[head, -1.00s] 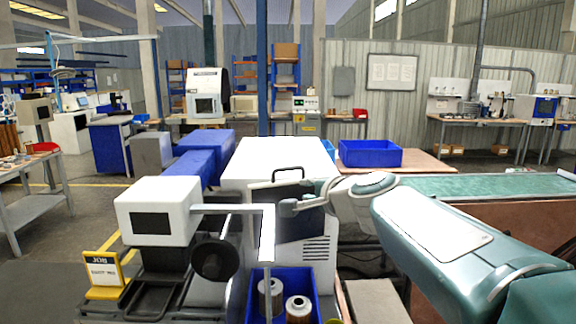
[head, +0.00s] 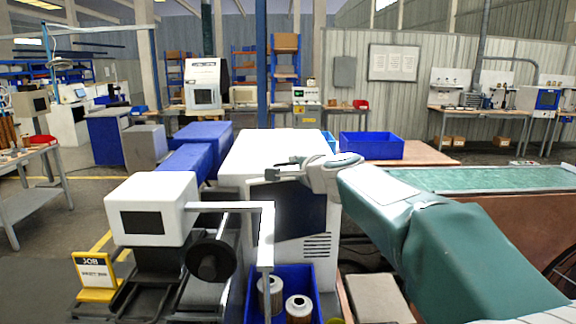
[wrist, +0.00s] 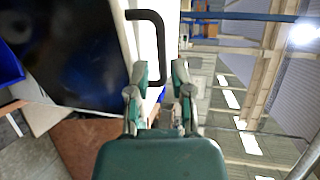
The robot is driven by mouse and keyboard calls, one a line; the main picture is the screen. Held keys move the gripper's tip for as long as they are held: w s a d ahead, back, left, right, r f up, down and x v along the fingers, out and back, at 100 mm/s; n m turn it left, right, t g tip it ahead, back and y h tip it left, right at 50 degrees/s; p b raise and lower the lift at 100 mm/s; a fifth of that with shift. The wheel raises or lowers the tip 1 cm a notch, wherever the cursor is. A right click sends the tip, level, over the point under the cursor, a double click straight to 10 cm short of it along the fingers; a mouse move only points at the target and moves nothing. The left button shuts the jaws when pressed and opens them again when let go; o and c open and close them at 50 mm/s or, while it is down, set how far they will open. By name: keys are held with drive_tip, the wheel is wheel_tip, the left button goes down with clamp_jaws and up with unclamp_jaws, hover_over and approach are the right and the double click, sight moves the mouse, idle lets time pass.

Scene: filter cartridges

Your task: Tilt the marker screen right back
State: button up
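The marker screen is a dark panel (head: 290,207) on the front of a white cabinet (head: 268,150) in the head view. It looks close to upright. In the wrist view the dark screen (wrist: 65,45) fills the upper left, with a black bar handle (wrist: 149,17) at its edge. My gripper (head: 284,168) is at the screen's top edge in the head view and hides most of the handle there. In the wrist view my gripper (wrist: 161,76) is open, its fingertips to either side of the handle's lower end. Whether they touch it cannot be told.
A blue bin (head: 254,312) with filter cartridges (head: 299,308) stands below the screen. A white box unit (head: 150,210) on a stand is at the left. A blue crate (head: 371,147) is behind my arm, and a green conveyor belt (head: 470,178) runs at the right.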

sight(289, 165)
drive_tip(key=shift+x, duration=2)
clamp_jaws()
